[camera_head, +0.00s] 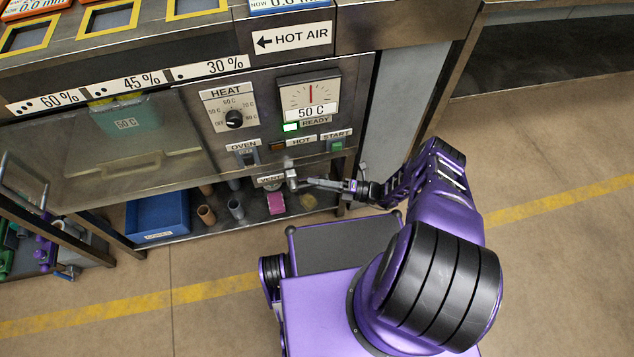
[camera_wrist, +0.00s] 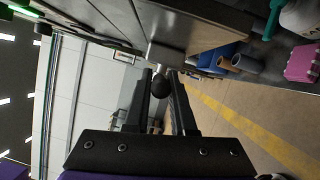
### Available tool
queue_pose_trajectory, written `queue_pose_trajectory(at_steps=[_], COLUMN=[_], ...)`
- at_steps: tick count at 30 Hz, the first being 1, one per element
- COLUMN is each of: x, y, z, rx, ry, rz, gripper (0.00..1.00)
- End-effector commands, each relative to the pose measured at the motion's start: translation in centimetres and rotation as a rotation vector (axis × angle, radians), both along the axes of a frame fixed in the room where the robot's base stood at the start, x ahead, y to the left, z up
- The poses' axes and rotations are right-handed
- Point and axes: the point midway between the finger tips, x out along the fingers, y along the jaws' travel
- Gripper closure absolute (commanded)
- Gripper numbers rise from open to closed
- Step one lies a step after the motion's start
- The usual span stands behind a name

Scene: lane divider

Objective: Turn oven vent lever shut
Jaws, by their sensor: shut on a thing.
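The vent lever (camera_head: 291,174) is a small grey metal handle below the oven's control panel, just right of the VENT label (camera_head: 270,180). In the wrist view its round black knob (camera_wrist: 161,87) sits between my two fingers, with a grey metal part (camera_wrist: 165,56) beyond it. My gripper (camera_head: 310,183) reaches in from the right to the lever. In the wrist view my gripper (camera_wrist: 160,77) is shut on the knob. The knob is hidden by the fingers in the head view.
The oven's control panel (camera_head: 256,110) is above the lever, with a heat dial (camera_head: 234,119), a gauge (camera_head: 310,95) and a lit green lamp (camera_head: 291,127). A shelf below holds a blue bin (camera_head: 157,216), cups and a pink block (camera_head: 276,203). The floor at right is clear.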

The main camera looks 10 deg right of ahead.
Motion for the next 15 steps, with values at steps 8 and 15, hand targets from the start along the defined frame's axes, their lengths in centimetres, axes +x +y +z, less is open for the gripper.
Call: queue_pose_trajectory(at_steps=[8, 15], x=[0.08, 0.04], y=[0.0, 0.0], z=[-0.02, 0.08], rx=[0.0, -0.001], ry=[0.0, 0.0], rz=[-0.003, -0.002], gripper=[0.47, 0.47])
